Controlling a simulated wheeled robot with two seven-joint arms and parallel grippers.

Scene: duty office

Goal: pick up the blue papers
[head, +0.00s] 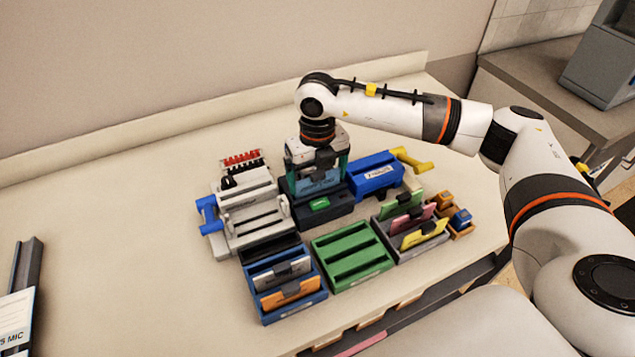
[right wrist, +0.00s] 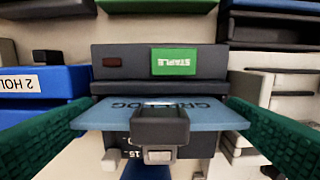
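The blue papers (head: 320,183) are a light-blue bundle with a dark clip, seen at the black stapler (head: 318,208) with its green label. In the right wrist view the papers (right wrist: 215,117) lie across the picture in front of the stapler (right wrist: 120,65), with the clip over their middle. My right gripper (right wrist: 157,108) has its green fingers against the two side edges of the papers. In the head view my right gripper (head: 318,178) points down over the stapler. Whether the papers touch the stapler is unclear. My left gripper is not in view.
A blue hole punch (head: 372,180) with a yellow handle stands close on the right, a pale device (head: 245,215) with a blue handle on the left. In front are a blue tray (head: 295,309), an empty green tray (head: 350,238) and a grey tray (head: 408,257). The table's left is mostly clear.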

